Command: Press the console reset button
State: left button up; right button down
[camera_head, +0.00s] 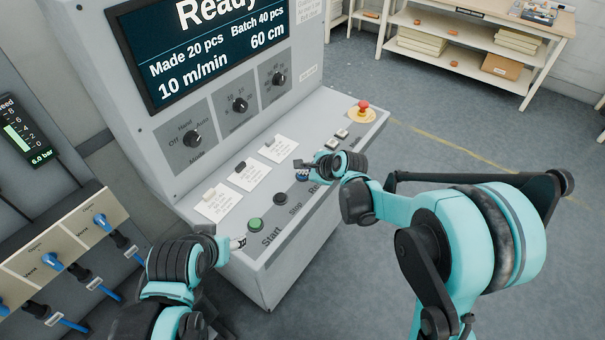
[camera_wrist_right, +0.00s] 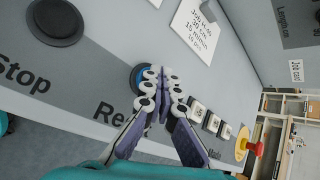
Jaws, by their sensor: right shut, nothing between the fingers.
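The blue reset button (camera_head: 302,178) sits on the sloped grey console panel, right of the black Stop button (camera_head: 281,199). In the right wrist view its blue edge (camera_wrist_right: 137,78) shows beside my fingers, which hide the rest of it. My right gripper (camera_head: 301,168) is shut and empty, its fingertips at the button; in the wrist view the fingers (camera_wrist_right: 164,78) are together over it. I cannot tell whether they touch it or whether it is pushed in. My left gripper (camera_head: 238,242) is beside the green Start button (camera_head: 255,224); its finger opening is unclear.
A red emergency button (camera_head: 362,107) on a yellow base stands at the panel's right end. Several white cards (camera_head: 245,172) lie on the panel. The screen (camera_head: 205,48) above reads "Ready". A shelf table (camera_head: 455,55) stands at the back right.

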dwell(0.4)
jog(key=shift+r+p, duration=0.6)
jog(key=shift+r, duration=0.15)
jog(key=shift+r, duration=0.1)
notch_tip(320, 180, up, 5)
jog(key=p, duration=0.3)
jog(key=shift+p, duration=0.4)
